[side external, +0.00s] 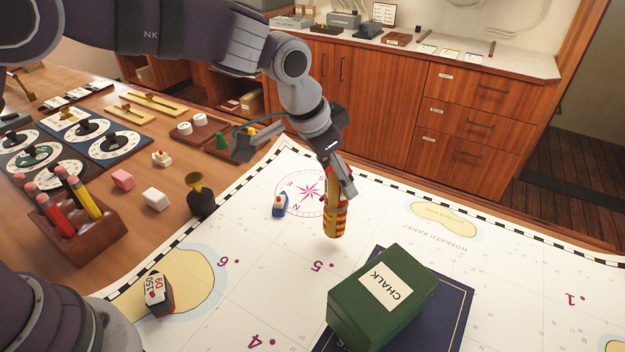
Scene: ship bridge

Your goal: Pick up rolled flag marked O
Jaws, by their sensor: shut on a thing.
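My gripper (342,180) is shut on a rolled flag (335,218) with red and yellow colouring. The roll hangs roughly upright below the fingers, over the white chart near the compass rose. Its lower end appears to be just above the chart or touching it; I cannot tell which. The fingers cover part of its upper half. No letter on it can be read from this view.
A green chalk box (381,300) stands on a dark blue book or mat (450,312) in front. A small blue boat (280,205) is left of the roll. A pencil holder (75,238) and dial panels (113,140) are at left. The chart (520,270) is clear at right.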

